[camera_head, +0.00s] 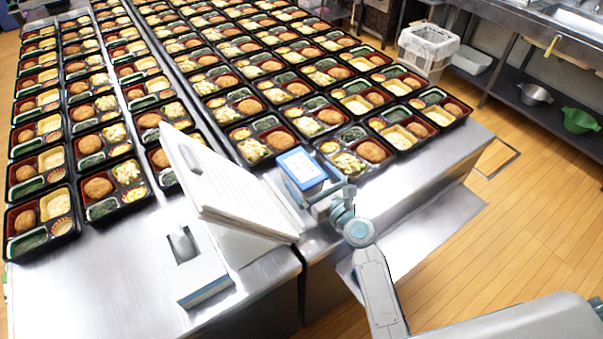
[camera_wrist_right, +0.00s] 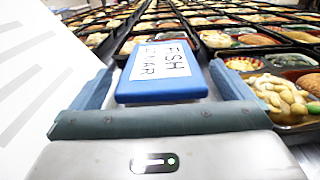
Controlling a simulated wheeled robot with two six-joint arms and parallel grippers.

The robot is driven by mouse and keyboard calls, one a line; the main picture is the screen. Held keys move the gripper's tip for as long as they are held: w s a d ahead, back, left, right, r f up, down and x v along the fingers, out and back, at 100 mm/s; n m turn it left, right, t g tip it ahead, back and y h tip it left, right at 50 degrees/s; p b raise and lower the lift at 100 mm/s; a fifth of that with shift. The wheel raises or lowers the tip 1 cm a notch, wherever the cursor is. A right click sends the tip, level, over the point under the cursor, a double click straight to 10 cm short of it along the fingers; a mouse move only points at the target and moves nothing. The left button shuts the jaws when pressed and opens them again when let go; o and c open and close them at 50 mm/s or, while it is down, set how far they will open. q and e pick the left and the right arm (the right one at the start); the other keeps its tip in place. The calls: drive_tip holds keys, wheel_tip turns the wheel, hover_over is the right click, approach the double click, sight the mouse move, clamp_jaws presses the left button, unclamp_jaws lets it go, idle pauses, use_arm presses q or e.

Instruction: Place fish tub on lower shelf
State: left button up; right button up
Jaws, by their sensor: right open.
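The fish tub (camera_head: 301,168) is a small box with a blue lid and a white label, standing on the steel table near its front edge. In the right wrist view the tub (camera_wrist_right: 163,88) shows handwriting that includes "FISH". My right gripper (camera_head: 322,192) is open at the tub, with one blue-grey finger on each side of it in the wrist view. Whether the fingers touch it I cannot tell. A steel lower shelf (camera_head: 425,238) shows under the table at the right. My left gripper is not in view.
A white slatted panel (camera_head: 225,185) leans close to the tub's left. Rows of filled bento trays (camera_head: 350,160) lie just behind and beside the tub. A dark low shelf (camera_head: 560,122) under the right counter holds bowls. The wooden floor (camera_head: 505,240) at right is clear.

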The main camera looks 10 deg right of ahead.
sight(305, 170)
drive_tip(key=x, duration=0.2)
drive_tip(key=shift+w, duration=0.3)
drive_tip(key=shift+w+a+f, duration=0.1)
drive_tip(key=shift+w+a, duration=0.15)
drive_tip(key=shift+w, duration=0.15)
drive_tip(key=shift+s, duration=0.1)
drive_tip(key=shift+c, duration=0.4)
drive_tip(key=c, duration=1.1)
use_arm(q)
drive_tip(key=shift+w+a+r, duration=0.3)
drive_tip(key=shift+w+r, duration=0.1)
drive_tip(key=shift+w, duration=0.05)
use_arm(e)
drive_tip(key=shift+r, duration=0.25)
